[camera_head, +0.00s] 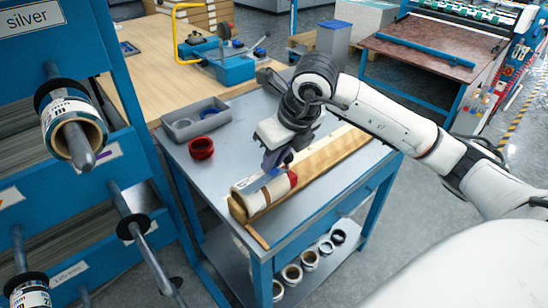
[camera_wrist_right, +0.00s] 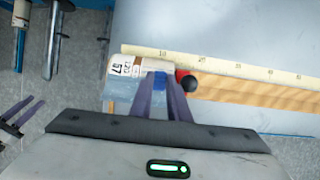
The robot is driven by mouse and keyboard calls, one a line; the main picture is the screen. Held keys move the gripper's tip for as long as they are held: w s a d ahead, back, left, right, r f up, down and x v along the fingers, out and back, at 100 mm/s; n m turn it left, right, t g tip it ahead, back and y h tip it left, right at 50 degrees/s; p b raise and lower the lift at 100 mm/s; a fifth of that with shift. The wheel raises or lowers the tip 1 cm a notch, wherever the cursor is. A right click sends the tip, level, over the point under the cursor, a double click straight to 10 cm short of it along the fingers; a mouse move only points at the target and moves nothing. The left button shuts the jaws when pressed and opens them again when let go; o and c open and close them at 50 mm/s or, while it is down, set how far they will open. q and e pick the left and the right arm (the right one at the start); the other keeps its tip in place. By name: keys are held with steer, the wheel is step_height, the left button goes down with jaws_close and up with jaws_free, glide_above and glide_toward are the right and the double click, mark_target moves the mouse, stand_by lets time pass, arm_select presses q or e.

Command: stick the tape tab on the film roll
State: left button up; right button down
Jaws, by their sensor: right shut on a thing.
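The film roll (camera_head: 245,205) lies on its side at the near left end of the wooden measuring board on the bench. In the right wrist view its white printed label (camera_wrist_right: 124,67) faces up, with a clear film flap (camera_wrist_right: 122,102) beside it. My right gripper (camera_head: 272,167) is over the roll, fingers pointing down. It is shut on a small blue tape tab (camera_wrist_right: 160,82), which is at or very near the roll; contact is unclear. My left gripper (camera_wrist_right: 30,110) shows only at the left edge of the right wrist view, its fingers apart and empty.
A red-and-black end piece (camera_wrist_right: 184,80) sits at the roll's right end. The wooden board (camera_head: 325,157) runs toward the back right. A red tape ring (camera_head: 201,148) and a grey tray (camera_head: 195,118) stand at the bench's left. A blue rack (camera_head: 130,110) borders the left.

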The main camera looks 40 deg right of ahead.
steer(key=shift+f, duration=0.15)
stand_by(0.5)
steer(key=c, duration=1.6)
jaws_free()
steer(key=v, duration=1)
steer(key=shift+r, duration=0.2)
